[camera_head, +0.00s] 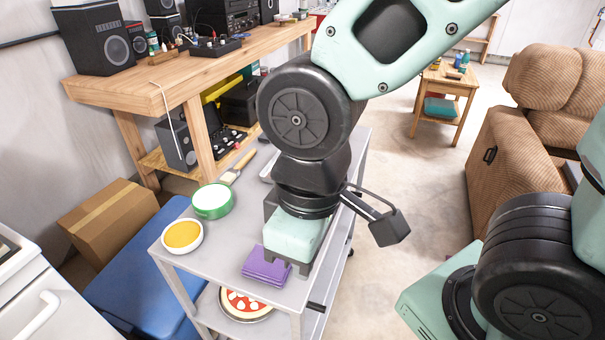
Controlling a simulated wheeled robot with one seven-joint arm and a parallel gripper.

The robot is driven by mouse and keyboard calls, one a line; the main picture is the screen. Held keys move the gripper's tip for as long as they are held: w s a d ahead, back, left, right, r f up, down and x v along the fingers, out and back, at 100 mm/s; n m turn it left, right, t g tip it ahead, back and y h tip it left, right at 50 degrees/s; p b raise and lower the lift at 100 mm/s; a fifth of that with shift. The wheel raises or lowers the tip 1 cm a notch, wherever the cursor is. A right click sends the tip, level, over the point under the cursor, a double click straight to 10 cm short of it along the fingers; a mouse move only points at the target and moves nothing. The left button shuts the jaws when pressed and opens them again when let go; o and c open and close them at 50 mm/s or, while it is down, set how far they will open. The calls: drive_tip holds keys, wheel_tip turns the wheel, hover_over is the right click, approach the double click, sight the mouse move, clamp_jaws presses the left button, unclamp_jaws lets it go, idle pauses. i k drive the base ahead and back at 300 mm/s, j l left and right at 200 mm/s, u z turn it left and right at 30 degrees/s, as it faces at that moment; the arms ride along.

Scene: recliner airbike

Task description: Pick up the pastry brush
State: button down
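The pastry brush (238,168) lies on the grey cart's top (190,262), towards its far left end. It has a light wooden handle and a pale brush head at the near end. My gripper (286,265) points down over the near right part of the cart, well apart from the brush. Its two dark fingertips show spaced apart, with nothing visible held between them. A purple folded stack (262,270) lies beside and partly behind the fingertips. Whether the fingers touch it is unclear.
A green-rimmed white bowl (212,202) stands close in front of the brush. A bowl of yellow food (182,236) sits at the cart's left corner. A pale object behind my arm is mostly hidden. A wooden bench (150,92) stands behind; a brown recliner (512,150) is at right.

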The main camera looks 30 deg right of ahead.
sight(228, 179)
drive_tip(key=i+l+u, duration=0.1)
drive_tip(key=u, duration=0.25)
drive_tip(key=l+u, duration=0.35)
drive_tip(key=i+l+u, duration=0.1)
drive_tip(key=l+u, duration=0.25)
drive_tip(key=j, duration=0.1)
